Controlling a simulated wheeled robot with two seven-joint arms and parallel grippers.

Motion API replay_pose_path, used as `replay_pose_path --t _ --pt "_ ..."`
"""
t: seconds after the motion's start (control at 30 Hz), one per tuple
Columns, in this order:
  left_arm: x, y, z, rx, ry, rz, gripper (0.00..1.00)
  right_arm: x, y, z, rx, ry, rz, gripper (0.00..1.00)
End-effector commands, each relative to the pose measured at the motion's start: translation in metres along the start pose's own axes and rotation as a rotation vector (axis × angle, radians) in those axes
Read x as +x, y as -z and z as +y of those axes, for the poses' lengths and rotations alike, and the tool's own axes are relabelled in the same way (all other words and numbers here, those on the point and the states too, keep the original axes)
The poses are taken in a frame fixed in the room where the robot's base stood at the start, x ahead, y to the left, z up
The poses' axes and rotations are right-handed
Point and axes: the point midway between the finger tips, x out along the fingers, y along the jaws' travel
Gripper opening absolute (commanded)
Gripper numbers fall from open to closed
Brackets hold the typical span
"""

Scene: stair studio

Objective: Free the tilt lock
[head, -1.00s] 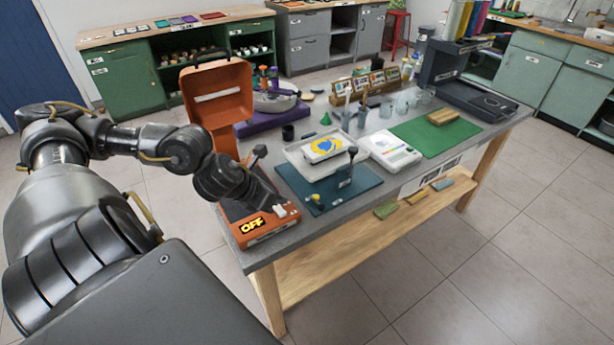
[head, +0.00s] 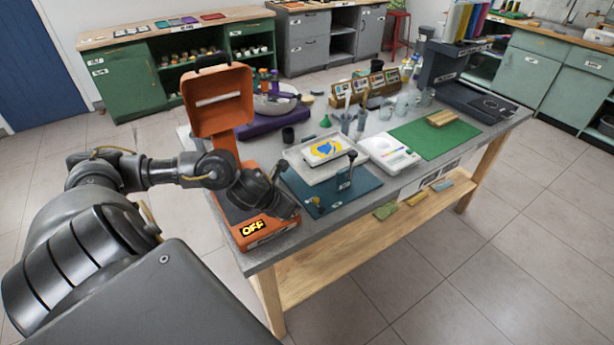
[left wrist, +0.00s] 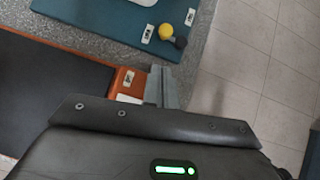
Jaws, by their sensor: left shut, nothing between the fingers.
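A teal base board (head: 355,190) lies on the grey table. It carries a white tray (head: 312,172) with a yellow and blue picture and an upright lever (head: 350,165) with a dark knob. A small yellow knob (left wrist: 165,31) beside a dark rounded part stands at the board's near edge. I cannot tell which part is the tilt lock. My left gripper (left wrist: 161,78) is shut and empty. In the wrist view its fingertips point toward the yellow knob and are apart from it. In the head view my left gripper (head: 297,212) is above the orange machine's right side. My right gripper is out of view.
A white device (head: 390,152) and a green mat (head: 435,138) lie to the right. Floor is clear in front of the table.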

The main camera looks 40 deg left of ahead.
Motion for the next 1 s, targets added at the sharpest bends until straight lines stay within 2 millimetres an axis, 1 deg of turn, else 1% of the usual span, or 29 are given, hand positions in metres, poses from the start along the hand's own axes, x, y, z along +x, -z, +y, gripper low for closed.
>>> replay_pose_path --t 0.07,0.1,0.2,0.4,0.83,1.0 --pt "0.015 0.0 -0.001 -0.005 0.001 0.001 0.0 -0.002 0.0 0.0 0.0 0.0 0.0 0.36" --pt "0.018 -0.007 0.0 -0.004 0.0 -0.002 0.0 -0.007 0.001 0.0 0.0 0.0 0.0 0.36" --pt "0.029 -0.015 -0.001 -0.002 0.0 -0.001 0.0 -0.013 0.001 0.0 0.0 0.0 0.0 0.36" --pt "0.043 -0.023 0.0 -0.001 -0.001 0.0 0.0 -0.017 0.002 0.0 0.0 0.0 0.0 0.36" --pt "0.045 -0.024 0.0 0.002 0.0 0.0 0.0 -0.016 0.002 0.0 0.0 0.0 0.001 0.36" --pt "0.048 -0.024 0.002 0.023 0.017 -0.001 0.0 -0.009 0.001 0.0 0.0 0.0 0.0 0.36"
